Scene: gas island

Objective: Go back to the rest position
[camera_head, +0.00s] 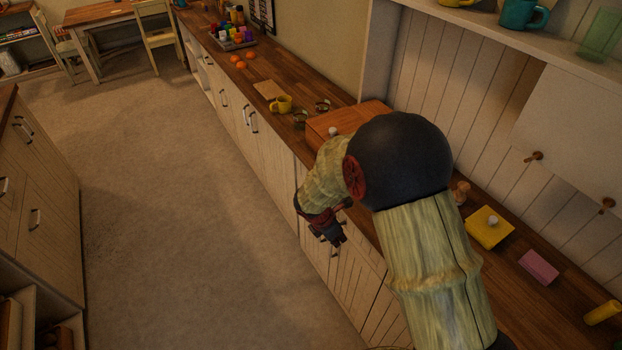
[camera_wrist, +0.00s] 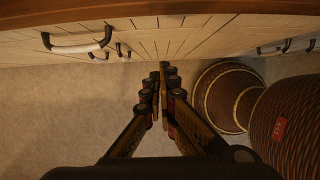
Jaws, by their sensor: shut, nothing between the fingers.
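My gripper (camera_head: 335,236) hangs at the front edge of the counter in the head view, beside the white drawer fronts, pointing down. In the wrist view my gripper (camera_wrist: 162,85) shows both fingers brought together with nothing between them. My arm bends over the counter and hides part of it.
Cabinets with handles (camera_wrist: 80,43) are close to my gripper. The floor (camera_head: 180,200) to the left is clear.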

